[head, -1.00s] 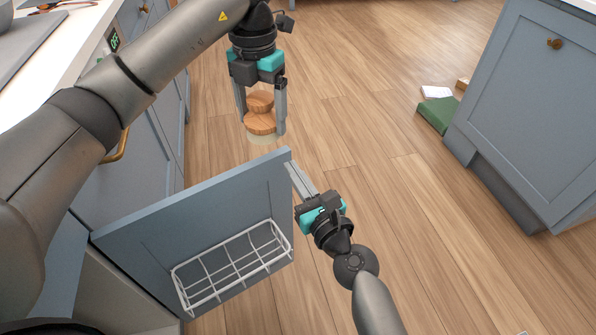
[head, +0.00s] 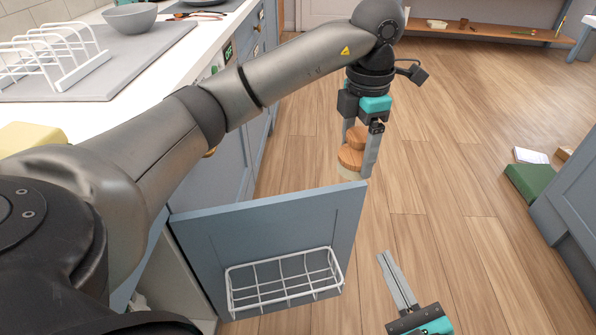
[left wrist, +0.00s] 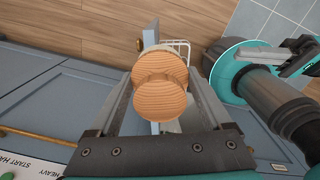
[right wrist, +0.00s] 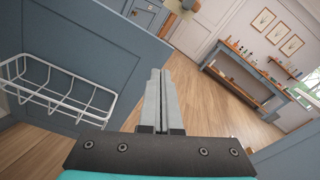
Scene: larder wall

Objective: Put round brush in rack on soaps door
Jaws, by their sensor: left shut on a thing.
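The round brush (head: 352,152), wooden with a pale bristle end facing down, is held between the fingers of my left gripper (head: 358,158), above and just beyond the top edge of the door. It also shows in the left wrist view (left wrist: 160,98). The blue-grey soaps door (head: 270,228) stands open and carries a white wire rack (head: 262,296) low on its face, which looks empty. The rack also shows in the right wrist view (right wrist: 55,92). My right gripper (head: 384,258) is shut and empty, right of the door and apart from it.
A counter (head: 130,98) with a grey bowl (head: 130,18) and a white dish rack (head: 50,55) runs along the left. A green box (head: 530,183) lies on the floor beside a cabinet (head: 575,215) at the right. The floor between is clear.

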